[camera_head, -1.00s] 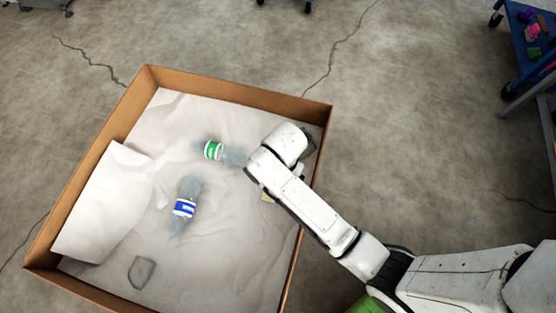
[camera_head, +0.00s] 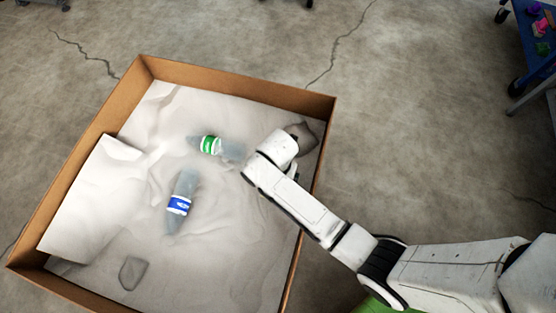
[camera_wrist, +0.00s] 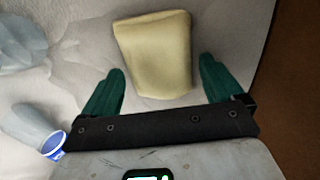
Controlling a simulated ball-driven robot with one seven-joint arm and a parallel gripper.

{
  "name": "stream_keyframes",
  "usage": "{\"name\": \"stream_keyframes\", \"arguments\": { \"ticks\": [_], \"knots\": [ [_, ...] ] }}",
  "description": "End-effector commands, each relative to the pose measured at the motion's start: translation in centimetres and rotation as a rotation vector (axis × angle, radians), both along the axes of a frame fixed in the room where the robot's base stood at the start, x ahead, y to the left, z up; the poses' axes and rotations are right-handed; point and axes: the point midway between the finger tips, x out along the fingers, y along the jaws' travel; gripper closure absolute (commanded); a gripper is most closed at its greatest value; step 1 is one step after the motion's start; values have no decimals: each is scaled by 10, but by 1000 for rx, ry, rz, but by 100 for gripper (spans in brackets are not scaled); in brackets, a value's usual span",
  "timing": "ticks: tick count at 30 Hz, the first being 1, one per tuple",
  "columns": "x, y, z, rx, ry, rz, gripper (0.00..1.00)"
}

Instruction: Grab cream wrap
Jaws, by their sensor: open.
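The cream wrap (camera_wrist: 155,55) is a pale yellow, roughly rectangular block lying on the light sandy surface in the wrist view. My gripper (camera_wrist: 160,82) is open, with one green finger on each side of the wrap's near end. The wrap's near part reaches between the fingertips; I cannot tell whether they touch it. In the head view my arm covers the gripper and the wrap, so neither shows there.
The wrap lies in a large brown box (camera_head: 232,88), whose wall is close on the right in the wrist view. A green-labelled bottle (camera_head: 211,145), a blue-labelled bottle (camera_head: 179,205), a grey stone (camera_head: 133,272) and a pale slab (camera_head: 90,195) lie in the box.

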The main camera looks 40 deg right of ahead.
Motion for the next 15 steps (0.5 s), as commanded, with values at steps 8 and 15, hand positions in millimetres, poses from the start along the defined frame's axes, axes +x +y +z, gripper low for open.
{"name": "stream_keyframes", "arguments": {
  "ticks": [8, 15],
  "knots": [
    [0, -1, -25, 0, -2, -1, 6],
    [0, 0, -25, 1, -1, -1, 17]
  ]
}}
